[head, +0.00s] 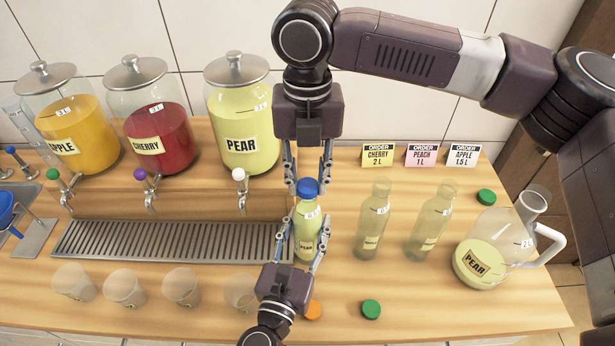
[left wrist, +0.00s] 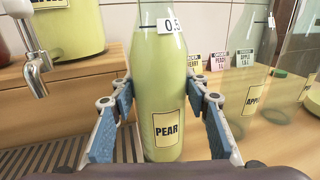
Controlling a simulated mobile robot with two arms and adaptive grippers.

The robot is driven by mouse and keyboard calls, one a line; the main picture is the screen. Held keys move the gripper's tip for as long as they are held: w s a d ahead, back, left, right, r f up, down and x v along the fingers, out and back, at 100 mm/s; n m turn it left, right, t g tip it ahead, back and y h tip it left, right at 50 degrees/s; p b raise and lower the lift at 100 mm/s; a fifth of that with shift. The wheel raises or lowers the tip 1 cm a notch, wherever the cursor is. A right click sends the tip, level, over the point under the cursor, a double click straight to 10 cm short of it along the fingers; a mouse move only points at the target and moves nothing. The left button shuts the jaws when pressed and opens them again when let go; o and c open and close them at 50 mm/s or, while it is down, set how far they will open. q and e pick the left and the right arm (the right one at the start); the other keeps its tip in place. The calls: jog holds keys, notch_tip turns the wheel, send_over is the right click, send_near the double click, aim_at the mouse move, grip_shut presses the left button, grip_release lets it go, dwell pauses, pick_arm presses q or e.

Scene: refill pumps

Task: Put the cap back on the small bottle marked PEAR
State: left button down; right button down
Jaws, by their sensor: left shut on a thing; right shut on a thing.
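The small bottle marked PEAR (head: 307,228) stands upright on the counter at the right end of the drip grate, filled with pale green liquid. Its PEAR label faces the left wrist view (left wrist: 168,90). My left gripper (head: 306,250) is shut around the bottle's body from the front. A blue cap (head: 308,187) is at the top of the bottle's neck. My right gripper (head: 308,182) points down from above and is shut on the cap. I cannot tell whether the cap is fully seated on the neck. The bottle's mouth is hidden.
A PEAR jug (head: 482,260) is farther right. Green caps (head: 371,309) (head: 486,197) and an orange cap (head: 313,310) lie on the counter. Empty cups (head: 182,287) stand in front of the grate (head: 170,241).

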jog(key=m, duration=0.5)
jog(key=shift+m, duration=0.3)
jog(key=m, duration=1)
jog(key=shift+f+m, duration=0.1)
jog(key=shift+m, duration=0.2)
jog(key=m, duration=1)
jog(key=shift+m, duration=0.4)
jog(key=m, duration=1)
jog(key=shift+m, duration=0.4)
jog(key=m, duration=0.5)
jog(key=c, duration=1.5)
grip_release()
jog(key=shift+c, duration=0.2)
